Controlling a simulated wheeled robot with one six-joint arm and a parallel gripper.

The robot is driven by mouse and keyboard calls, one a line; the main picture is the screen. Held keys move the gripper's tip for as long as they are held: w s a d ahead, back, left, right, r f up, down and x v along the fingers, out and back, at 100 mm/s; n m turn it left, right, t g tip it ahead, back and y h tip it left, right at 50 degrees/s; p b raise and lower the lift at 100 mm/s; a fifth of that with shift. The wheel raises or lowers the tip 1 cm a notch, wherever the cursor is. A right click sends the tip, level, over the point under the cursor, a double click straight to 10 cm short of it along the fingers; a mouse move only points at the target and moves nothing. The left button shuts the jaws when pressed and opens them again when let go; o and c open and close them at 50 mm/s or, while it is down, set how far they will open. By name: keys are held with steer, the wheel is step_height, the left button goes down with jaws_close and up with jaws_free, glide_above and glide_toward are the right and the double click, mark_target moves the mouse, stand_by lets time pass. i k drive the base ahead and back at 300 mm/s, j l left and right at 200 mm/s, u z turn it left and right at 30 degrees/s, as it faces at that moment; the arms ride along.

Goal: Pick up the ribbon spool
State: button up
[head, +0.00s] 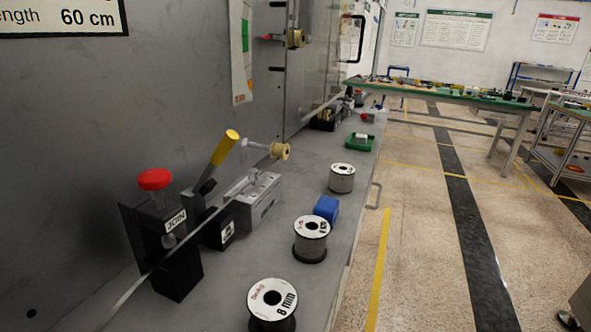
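Three ribbon spools stand upright in a row along the right side of the grey bench. The nearest spool (273,300), at the bottom edge, has a white top label reading "8 mm" and is partly cut off. The middle spool (311,243) has grey windings, dark flanges and a white label too small to read surely. The far spool (342,179) is paler, and its label is also unreadable. Nothing holds any of them. My gripper is not in view.
A black block with a red knob (155,180) marked JOIN and a yellow-handled lever (224,148) stand at left, with a strip running past. A blue block (326,208) sits just behind the middle spool. Open floor lies right.

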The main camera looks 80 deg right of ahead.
mark_target(342, 177)
steer(key=z, duration=2.35)
